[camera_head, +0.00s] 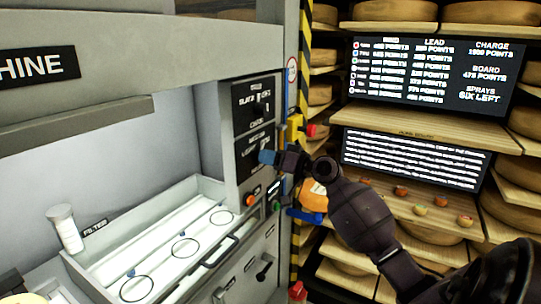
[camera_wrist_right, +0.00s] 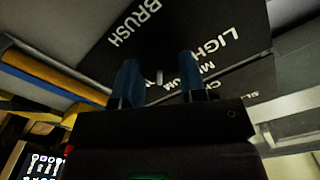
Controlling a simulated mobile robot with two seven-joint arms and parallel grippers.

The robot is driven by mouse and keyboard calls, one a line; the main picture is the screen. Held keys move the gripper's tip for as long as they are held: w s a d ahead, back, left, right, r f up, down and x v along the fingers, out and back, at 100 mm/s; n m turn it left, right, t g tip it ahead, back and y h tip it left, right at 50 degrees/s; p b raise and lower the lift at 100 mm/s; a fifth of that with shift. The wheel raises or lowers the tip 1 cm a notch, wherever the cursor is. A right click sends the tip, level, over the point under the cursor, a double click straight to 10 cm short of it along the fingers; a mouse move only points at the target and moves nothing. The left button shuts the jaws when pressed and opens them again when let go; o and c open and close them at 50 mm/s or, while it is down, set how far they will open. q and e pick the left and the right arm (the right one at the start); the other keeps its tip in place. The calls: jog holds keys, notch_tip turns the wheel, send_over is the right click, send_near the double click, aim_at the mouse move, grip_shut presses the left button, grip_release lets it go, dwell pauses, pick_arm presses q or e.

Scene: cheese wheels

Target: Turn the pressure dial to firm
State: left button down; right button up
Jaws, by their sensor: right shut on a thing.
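The pressure dial's dark panel (camera_head: 246,167) is on the machine's right face; part of its lettering is readable. My right gripper (camera_head: 268,157) reaches it from the right, blue fingertips at the panel, and hides the dial in the head view. In the right wrist view the two blue fingers (camera_wrist_right: 159,80) stand on either side of a small grey piece, the dial's knob (camera_wrist_right: 160,76). The gripper is shut on it. Words including LIGHT and BRUSH show around it. Where the dial points is unclear. My left gripper is not in view.
A second dark panel (camera_head: 253,103) sits just above. An orange button (camera_head: 250,200) and a green button (camera_head: 276,206) are below. A white tray (camera_head: 100,262) with rings juts out left. Shelves of cheese wheels (camera_head: 490,12) and two screens (camera_head: 428,77) stand right.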

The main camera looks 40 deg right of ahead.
jog(key=shift+m, duration=0.4)
jog(key=o, duration=0.9)
jog(key=shift+b+v, duration=1.1)
jog(key=shift+v, duration=4.35)
